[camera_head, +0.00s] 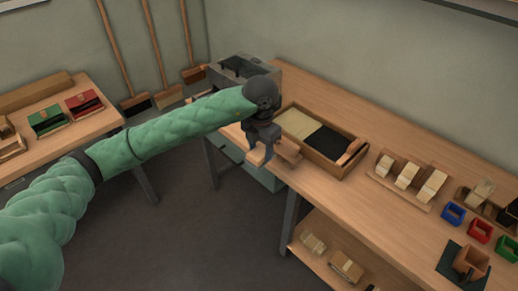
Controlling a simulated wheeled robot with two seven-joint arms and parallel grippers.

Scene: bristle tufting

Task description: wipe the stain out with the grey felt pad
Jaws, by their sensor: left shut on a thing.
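My left gripper (262,152) is at the near edge of the workbench (350,209), pointing down, just left of a wooden tray (329,164). It is shut on a tan wooden piece (288,150), mostly hidden by the fingers. I cannot tell whether this piece touches the bench top. I cannot make out grey felt on it, nor a grey felt pad elsewhere. I cannot make out a stain; the arm and gripper cover part of the bench there. My right gripper is not in view.
The tray has a pale and a black section. To its right stand pale blocks (407,176), blue (453,213), red (480,231) and green (507,247) bins, and a wooden cup (470,262). A grey box (231,70) stands behind my gripper. The front middle of the bench is clear.

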